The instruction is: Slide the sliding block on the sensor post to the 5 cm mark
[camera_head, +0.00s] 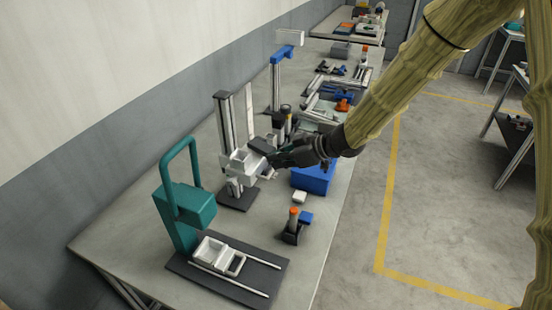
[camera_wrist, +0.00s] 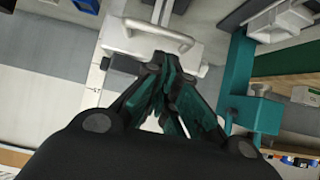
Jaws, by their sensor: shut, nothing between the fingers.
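The sensor post (camera_head: 222,118) is a tall silver and dark upright on a dark base plate (camera_head: 238,199), in the middle of the table in the head view. The sliding block (camera_head: 241,162) is a pale grey-white block low on the post. My gripper (camera_head: 272,155) is at its right side, fingers pointing left. In the wrist view a pale block with a bar handle (camera_wrist: 158,35) lies just ahead of my gripper (camera_wrist: 165,68). The dark green fingers are shut with nothing held. Whether the fingertips touch the block or handle is unclear. I cannot read the scale marks.
A teal press (camera_head: 184,207) with a railed base stands in front of the post on the near left. A blue bin (camera_head: 315,180), a small white block (camera_head: 299,197) and an orange-topped item (camera_head: 293,222) are to the right. A blue-topped stand (camera_head: 275,85) stands behind.

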